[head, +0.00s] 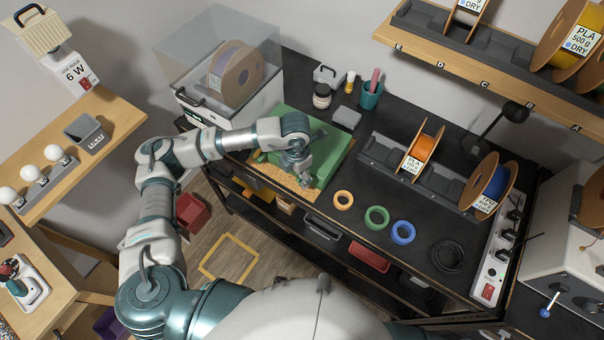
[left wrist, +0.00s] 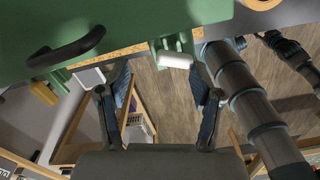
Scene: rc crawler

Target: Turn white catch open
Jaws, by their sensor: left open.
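The green case (head: 335,147) lies on a cork mat on the black bench. In the left wrist view, its green lid (left wrist: 215,15) fills the top, with a black handle (left wrist: 68,46) at the left. The white catch (left wrist: 175,60) sits on a green latch at the case's edge. My left gripper (left wrist: 160,78) is open, with its two fingers either side of the white catch in the picture; I see no contact. In the head view, my left gripper (head: 300,177) is over the case's near edge and hides the catch. A yellow catch (left wrist: 43,93) is further left. My right gripper is out of view.
Orange (head: 343,200), green (head: 377,217) and blue (head: 402,232) rings lie right of the case. A clear-lidded box (head: 232,110) stands behind left. A teal cup (head: 370,96) and bottles stand behind. A spool rack (head: 439,185) is at the right.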

